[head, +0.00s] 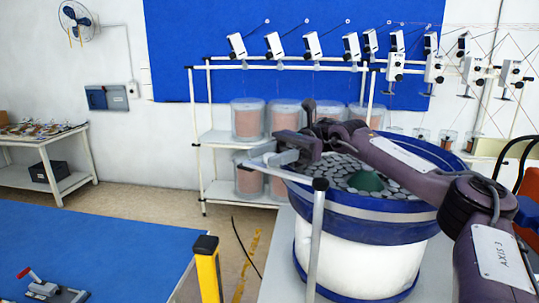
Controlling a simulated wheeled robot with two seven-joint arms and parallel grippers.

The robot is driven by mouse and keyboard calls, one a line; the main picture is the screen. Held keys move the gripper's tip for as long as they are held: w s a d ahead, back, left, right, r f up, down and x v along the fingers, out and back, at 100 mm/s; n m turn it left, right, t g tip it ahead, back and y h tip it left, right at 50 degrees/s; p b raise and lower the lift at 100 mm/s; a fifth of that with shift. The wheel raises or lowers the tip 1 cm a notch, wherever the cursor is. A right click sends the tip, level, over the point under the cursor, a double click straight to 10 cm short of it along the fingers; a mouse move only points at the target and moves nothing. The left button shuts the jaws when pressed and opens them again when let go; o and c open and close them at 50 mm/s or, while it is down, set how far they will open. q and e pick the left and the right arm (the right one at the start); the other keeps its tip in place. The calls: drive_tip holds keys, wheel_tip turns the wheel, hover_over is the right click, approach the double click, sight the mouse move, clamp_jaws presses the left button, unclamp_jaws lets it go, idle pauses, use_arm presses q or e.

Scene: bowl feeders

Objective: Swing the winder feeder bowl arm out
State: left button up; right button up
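The blue feeder bowl (375,222) stands at the right on a white drum-shaped base (350,262). Grey discs (345,172) and a green dome (367,181) lie inside it. A light grey bar (270,172) runs along the bowl's left rim to a black cap on top of an upright grey post (316,240); it looks like the bowl arm. My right arm reaches over the bowl from the right. My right gripper (283,157) is at the rim, close above the bar. Whether its fingers touch or enclose the bar cannot be told. My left gripper is out of view.
A yellow post with a black top (207,265) stands left of the bowl. A blue-topped table (100,250) is at the lower left, with a red-handled clamp (45,288) on it. A white rack (205,140) with spools stands behind. Floor shows between table and rack.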

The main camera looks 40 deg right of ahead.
drive_tip(key=shift+d, duration=0.1)
drive_tip(key=shift+w+d, duration=0.1)
drive_tip(key=shift+d, duration=0.2)
drive_tip(key=shift+w+d+p, duration=0.2)
drive_tip(key=shift+d+p, duration=0.15)
drive_tip(key=shift+d, duration=3.15)
